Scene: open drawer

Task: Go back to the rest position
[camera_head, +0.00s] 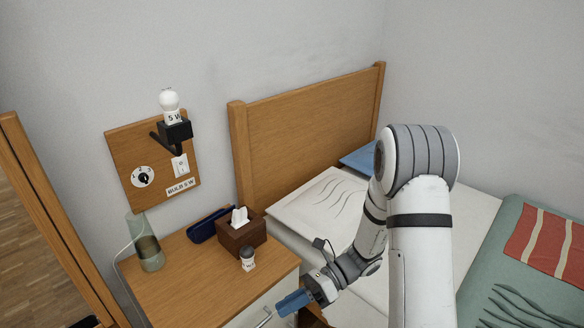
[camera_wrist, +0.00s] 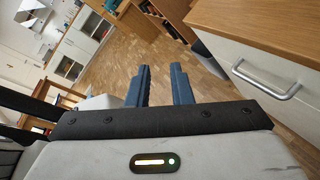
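My gripper (camera_head: 293,302) is low beside the front right edge of the bedside table in the head view. Its blue fingers also show in the wrist view (camera_wrist: 162,85), spread apart with only floor seen between them. It holds nothing. The bedside table (camera_head: 185,283) has a white drawer front (camera_wrist: 250,62) with a metal handle (camera_wrist: 268,82). In the wrist view the handle is to the right of the fingers and apart from them. The drawer looks shut there. In the head view the handle (camera_head: 264,318) is partly cut off at the bottom.
The bed (camera_head: 330,205) lies to the right, under my arm. Open wooden floor (camera_wrist: 120,75) shows beyond the fingers.

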